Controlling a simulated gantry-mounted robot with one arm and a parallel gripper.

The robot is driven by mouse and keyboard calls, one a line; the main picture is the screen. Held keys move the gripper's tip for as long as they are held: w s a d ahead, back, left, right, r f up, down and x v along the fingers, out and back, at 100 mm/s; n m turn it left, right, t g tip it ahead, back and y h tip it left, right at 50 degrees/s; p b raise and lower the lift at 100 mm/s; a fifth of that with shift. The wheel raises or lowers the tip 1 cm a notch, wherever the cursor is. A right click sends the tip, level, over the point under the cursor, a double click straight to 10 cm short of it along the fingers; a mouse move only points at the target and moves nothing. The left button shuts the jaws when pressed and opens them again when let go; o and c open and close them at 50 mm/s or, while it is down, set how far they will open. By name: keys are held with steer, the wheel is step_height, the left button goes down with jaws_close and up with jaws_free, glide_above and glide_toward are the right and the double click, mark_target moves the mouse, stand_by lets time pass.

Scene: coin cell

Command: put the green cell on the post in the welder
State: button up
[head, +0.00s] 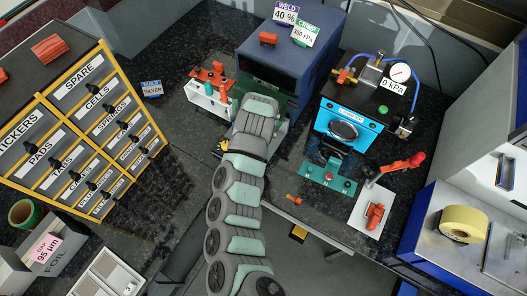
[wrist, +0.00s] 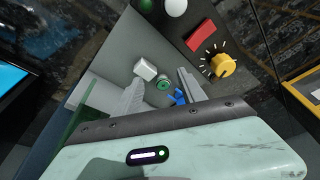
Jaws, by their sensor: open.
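The welder (head: 300,50) is the dark blue box at the back centre of the head view, with the end of my arm in front of it. My gripper (wrist: 160,80) is open in the wrist view, its two grey fingers apart. A small round green piece (wrist: 163,85), which looks like the green cell, lies between and beyond the fingertips, with a dark centre. Neither finger clearly touches it. I cannot tell whether it sits on the post, which I cannot make out separately. My arm hides the gripper and cell in the head view.
Beside the green piece are a white block (wrist: 145,70) and small blue parts (wrist: 180,97). A panel with a red switch (wrist: 200,37) and a yellow knob (wrist: 222,65) stands close by. The light blue press (head: 345,122) is right of the welder; a drawer cabinet (head: 75,125) is left.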

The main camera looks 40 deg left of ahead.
steer(key=s+d, duration=0.1)
steer(key=d, duration=0.1)
steer(key=s+d, duration=0.1)
steer(key=d, duration=0.2)
steer(key=s+d, duration=0.2)
steer(key=d, duration=0.1)
steer(key=shift+p, duration=0.3)
